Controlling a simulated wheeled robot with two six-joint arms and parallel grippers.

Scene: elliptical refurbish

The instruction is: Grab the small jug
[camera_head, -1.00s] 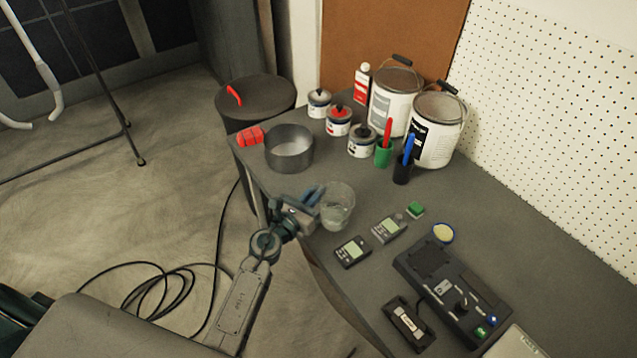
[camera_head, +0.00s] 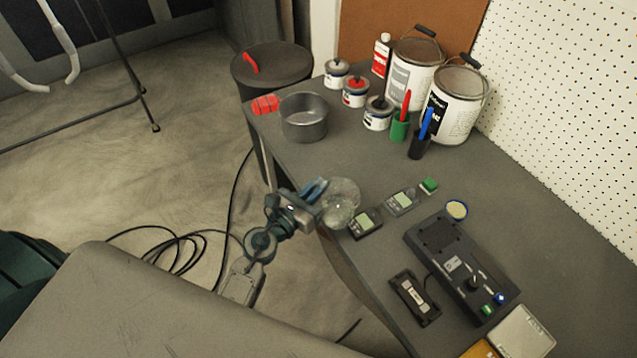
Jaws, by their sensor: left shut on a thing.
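The small jug (camera_head: 343,203) is a clear, see-through vessel near the table's left edge. My left gripper (camera_head: 322,197) comes in from the left and is shut on the jug's near-left side. The jug looks tilted, and I cannot tell for sure whether its base is clear of the table. My right gripper is not in view.
On the table (camera_head: 460,180), a grey metal pot (camera_head: 304,124) stands behind the jug. Two handheld meters (camera_head: 366,224) lie close to its right. Paint tins (camera_head: 458,105) and pen cups stand at the back. A black device (camera_head: 460,262) lies right-front.

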